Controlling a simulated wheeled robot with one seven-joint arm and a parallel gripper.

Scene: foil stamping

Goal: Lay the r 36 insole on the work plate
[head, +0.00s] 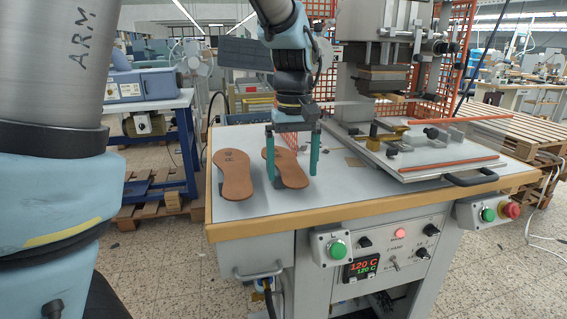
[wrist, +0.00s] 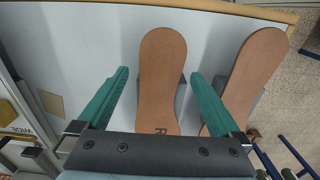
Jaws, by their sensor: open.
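Two brown insoles lie side by side on the table. The right one (head: 290,172) is between and below the fingers of my gripper (head: 292,176). In the wrist view this insole (wrist: 163,70) shows a letter R near the palm; the rest of its marking is hidden. The left insole (head: 236,180) has dark marking near its top, too small to read surely; it also shows in the wrist view (wrist: 250,75). My gripper is open, with one teal finger on each side of the insole, apart from it.
A small tan square (head: 355,162) lies between the insoles and the plate. The white table's front left (head: 235,210) is clear. Buttons line the front.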

